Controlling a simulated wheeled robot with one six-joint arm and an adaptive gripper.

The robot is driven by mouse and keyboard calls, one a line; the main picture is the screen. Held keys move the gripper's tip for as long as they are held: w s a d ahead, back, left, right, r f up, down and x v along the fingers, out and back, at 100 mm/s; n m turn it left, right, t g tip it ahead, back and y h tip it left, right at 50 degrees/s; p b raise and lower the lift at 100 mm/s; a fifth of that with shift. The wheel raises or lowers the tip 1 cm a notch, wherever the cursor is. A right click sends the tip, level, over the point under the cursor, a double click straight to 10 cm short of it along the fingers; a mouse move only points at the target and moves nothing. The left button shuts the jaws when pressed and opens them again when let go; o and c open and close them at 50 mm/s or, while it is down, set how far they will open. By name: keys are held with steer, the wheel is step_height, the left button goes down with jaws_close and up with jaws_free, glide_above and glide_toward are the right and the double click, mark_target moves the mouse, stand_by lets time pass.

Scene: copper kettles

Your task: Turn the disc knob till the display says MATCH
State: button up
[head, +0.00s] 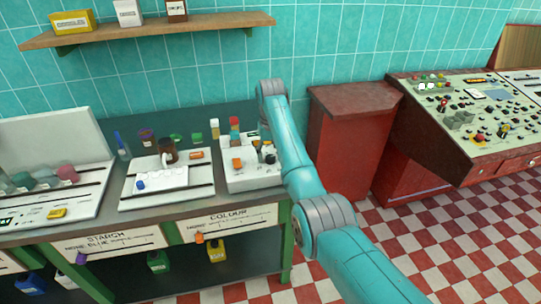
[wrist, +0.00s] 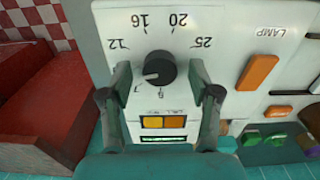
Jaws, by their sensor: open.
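The disc knob (wrist: 160,68) is black with a pale pointer line, set on a white panel (wrist: 110,22) with a dial of upside-down numbers, 12, 16, 20 and 25 among them. The pointer is toward the lower-left part of the dial. Below the knob are two amber tiles (wrist: 163,122) and a narrow green-lit display (wrist: 163,138), whose text I cannot read. In the head view the white device (head: 250,178) is partly hidden by my arm.
An orange switch (wrist: 257,72) marked LAMP sits right of the dial. In the head view, a white tray with a brown mug (head: 168,151) stands left of the device. A red cabinet (head: 345,140) and a control console (head: 470,115) are to the right.

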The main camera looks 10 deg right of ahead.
mark_target(271, 157)
step_height(271, 157, up, 7)
stand_by(0.4)
